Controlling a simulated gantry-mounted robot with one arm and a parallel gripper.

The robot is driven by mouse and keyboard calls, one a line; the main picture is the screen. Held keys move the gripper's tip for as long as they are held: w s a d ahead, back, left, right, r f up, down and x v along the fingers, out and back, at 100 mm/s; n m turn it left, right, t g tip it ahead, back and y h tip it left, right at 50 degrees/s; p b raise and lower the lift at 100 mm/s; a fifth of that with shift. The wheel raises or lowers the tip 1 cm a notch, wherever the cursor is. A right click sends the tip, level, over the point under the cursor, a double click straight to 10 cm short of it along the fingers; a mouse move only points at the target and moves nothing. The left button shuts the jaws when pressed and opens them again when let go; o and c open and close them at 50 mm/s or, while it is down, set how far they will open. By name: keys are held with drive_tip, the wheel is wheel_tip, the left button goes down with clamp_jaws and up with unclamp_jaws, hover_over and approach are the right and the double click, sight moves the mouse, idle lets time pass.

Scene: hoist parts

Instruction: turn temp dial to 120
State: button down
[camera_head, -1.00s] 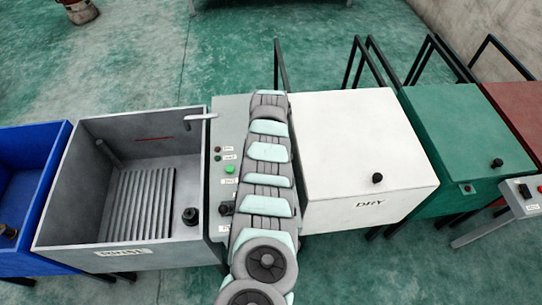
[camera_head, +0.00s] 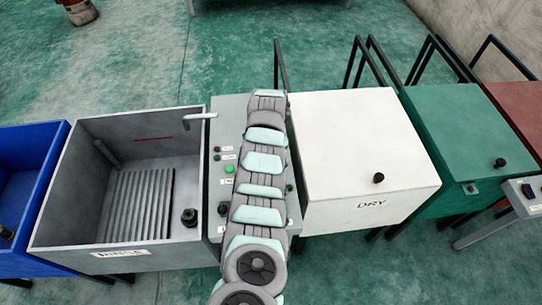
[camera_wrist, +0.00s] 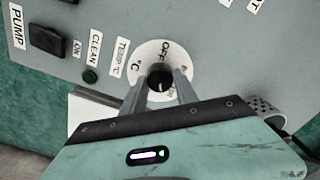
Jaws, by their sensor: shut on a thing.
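The temp dial (camera_wrist: 160,79) is a black knob on a round white plate in the wrist view, beside a "TEMP °C" label (camera_wrist: 121,57). "OFF" shows at the plate's upper edge. My gripper (camera_wrist: 160,86) has a finger on each side of the knob and is shut on it. The other plate markings are partly hidden or too small to read, so I cannot tell the exact setting. In the head view my arm covers the dial and the gripper.
The grey control panel (camera_head: 228,110) stands between a grey rinse tank (camera_head: 65,205) and a white "DRY" box (camera_head: 350,135). In the wrist view, a black pump switch (camera_wrist: 48,40) and a green clean light (camera_wrist: 90,76) sit left of the dial.

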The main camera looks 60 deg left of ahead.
drive_tip(key=m, duration=0.4)
drive_tip(key=shift+m+b, duration=0.3)
drive_tip(key=shift+b, duration=0.05)
drive_tip(key=shift+m, duration=1.9)
drive_tip(key=c, duration=0.9)
unclamp_jaws()
drive_tip(key=shift+c, duration=0.2)
drive_tip(key=shift+r, duration=0.1)
wheel_tip(320, 180, up, 11)
drive_tip(key=p, duration=0.1)
drive_tip(key=shift+f, duration=0.2)
